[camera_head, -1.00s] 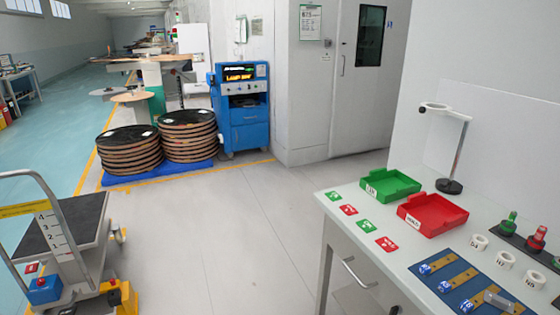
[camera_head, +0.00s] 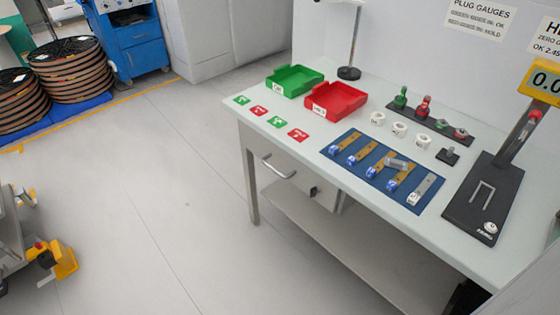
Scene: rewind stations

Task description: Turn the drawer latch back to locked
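The drawer (camera_head: 295,182) is in the front of the white workbench, under its left part, and looks shut. It has a silver bar handle (camera_head: 279,171). A small dark latch (camera_head: 313,191) sits on the drawer front to the right of the handle. It is too small here to tell which way it is turned. Nothing touches the handle or the latch. My gripper is not in view.
On the workbench (camera_head: 240,113) stand a green tray (camera_head: 294,80), a red tray (camera_head: 336,99), a blue mat (camera_head: 340,143) with several strips and a black gauge stand (camera_head: 470,212). A lower shelf (camera_head: 345,235) runs beneath. The floor (camera_head: 180,210) before the drawer is clear.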

